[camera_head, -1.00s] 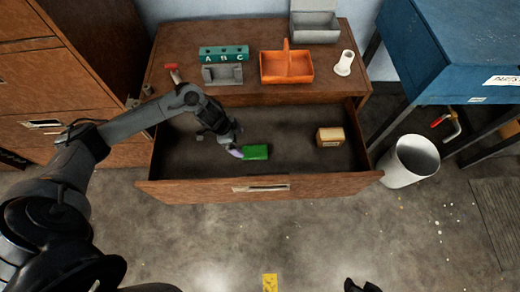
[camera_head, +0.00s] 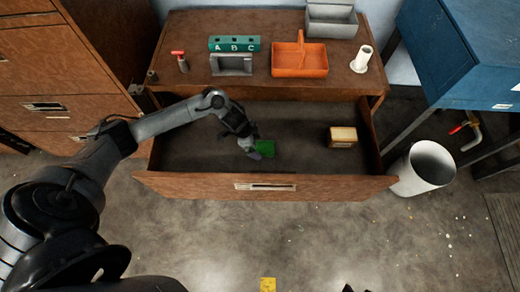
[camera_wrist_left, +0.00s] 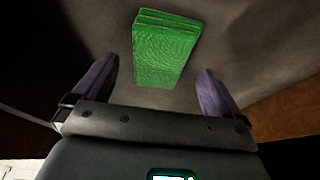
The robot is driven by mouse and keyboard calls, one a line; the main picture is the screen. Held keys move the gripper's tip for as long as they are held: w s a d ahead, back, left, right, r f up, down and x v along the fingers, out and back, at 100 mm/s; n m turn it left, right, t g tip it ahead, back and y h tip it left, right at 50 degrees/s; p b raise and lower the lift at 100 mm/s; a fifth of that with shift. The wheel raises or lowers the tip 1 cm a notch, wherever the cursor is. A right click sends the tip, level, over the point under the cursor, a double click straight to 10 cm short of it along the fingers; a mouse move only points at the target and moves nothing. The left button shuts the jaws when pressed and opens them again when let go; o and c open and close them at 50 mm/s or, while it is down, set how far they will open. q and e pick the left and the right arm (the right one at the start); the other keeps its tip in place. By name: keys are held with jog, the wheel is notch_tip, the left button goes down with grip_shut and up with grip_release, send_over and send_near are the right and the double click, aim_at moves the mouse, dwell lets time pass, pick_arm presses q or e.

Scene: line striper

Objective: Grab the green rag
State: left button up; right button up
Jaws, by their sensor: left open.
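The green rag (camera_head: 266,147) lies folded inside the open drawer, near its front wall and left of the middle. My left gripper (camera_head: 255,152) reaches down into the drawer at the rag's left side and hides part of it. In the left wrist view the rag (camera_wrist_left: 165,48) lies beyond and between the two purple-grey fingers. Those fingers (camera_wrist_left: 158,85) are spread apart with nothing between their tips. Small dark tips at the bottom edge of the head view (camera_head: 358,288) may be my right gripper; its jaws cannot be made out.
The drawer (camera_head: 190,186) has raised walls around the rag. A small tan box (camera_head: 342,137) sits at its right. On the cabinet top stand an orange tray (camera_head: 300,64), an ABC block (camera_head: 234,44) and a white holder (camera_head: 362,59). A white bin (camera_head: 424,168) stands right.

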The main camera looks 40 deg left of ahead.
aim_at(260, 148)
pick_arm(q)
jog(key=shift+b+x, duration=0.3)
jog(key=shift+x, duration=0.8)
jog(key=shift+c, duration=0.2)
jog(key=c, duration=1.1)
